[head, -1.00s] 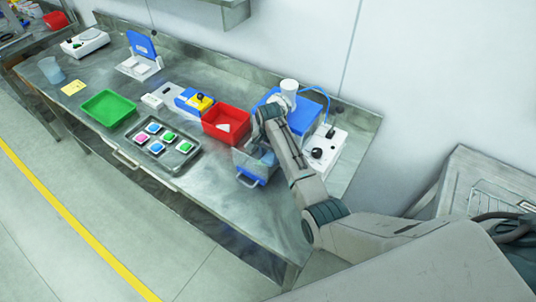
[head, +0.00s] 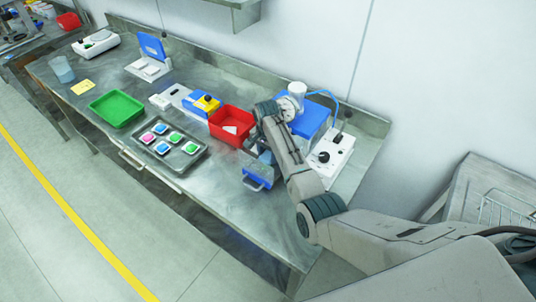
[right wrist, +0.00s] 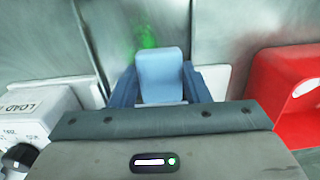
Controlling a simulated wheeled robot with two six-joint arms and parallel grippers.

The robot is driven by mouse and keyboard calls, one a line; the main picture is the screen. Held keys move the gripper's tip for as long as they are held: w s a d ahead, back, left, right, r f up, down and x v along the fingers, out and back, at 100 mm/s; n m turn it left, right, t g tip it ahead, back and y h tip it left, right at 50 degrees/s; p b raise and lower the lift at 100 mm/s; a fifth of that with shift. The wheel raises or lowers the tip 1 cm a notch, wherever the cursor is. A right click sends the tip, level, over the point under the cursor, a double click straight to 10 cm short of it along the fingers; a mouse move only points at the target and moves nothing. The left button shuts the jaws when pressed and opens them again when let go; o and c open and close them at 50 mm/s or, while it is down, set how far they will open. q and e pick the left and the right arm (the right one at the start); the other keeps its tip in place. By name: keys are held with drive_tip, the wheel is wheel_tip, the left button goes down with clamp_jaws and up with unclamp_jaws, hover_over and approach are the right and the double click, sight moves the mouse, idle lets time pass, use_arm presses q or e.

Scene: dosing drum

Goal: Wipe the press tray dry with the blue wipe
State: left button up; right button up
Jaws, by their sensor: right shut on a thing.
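My right gripper (right wrist: 160,88) is shut on the light blue wipe (right wrist: 160,72), which shows as a pad between its blue-grey fingers in the right wrist view. In the head view the right arm reaches down to a grey metal tray area with a blue front and handle (head: 257,182), which I take for the press tray. The arm hides much of it, and I cannot tell whether the wipe touches its surface. A blurred green patch (right wrist: 146,38) shows on the metal beyond the wipe. My left gripper is not in view.
A red bin (head: 228,137) stands close to the left of the gripper. A white control box with a black knob (head: 333,151) and a blue unit (head: 311,118) stand to the right. Further left are a tray of pads (head: 186,158) and a green tray (head: 107,112).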

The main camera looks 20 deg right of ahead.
drive_tip(key=shift+s+d+r+p, duration=0.2)
drive_tip(key=shift+r+p, duration=0.1)
drive_tip(key=shift+p, duration=0.3)
drive_tip(key=shift+s+d+r+p, duration=0.3)
drive_tip(key=shift+s+p, duration=0.15)
drive_tip(key=shift+s+a, duration=0.65)
drive_tip(key=shift+a, duration=0.15)
drive_tip(key=shift+s+a, duration=0.8)
drive_tip(key=shift+a, duration=0.05)
drive_tip(key=shift+f+b, duration=0.3)
drive_tip(key=shift+f, duration=0.3)
drive_tip(key=shift+s+d+f, duration=0.1)
idle(0.4)
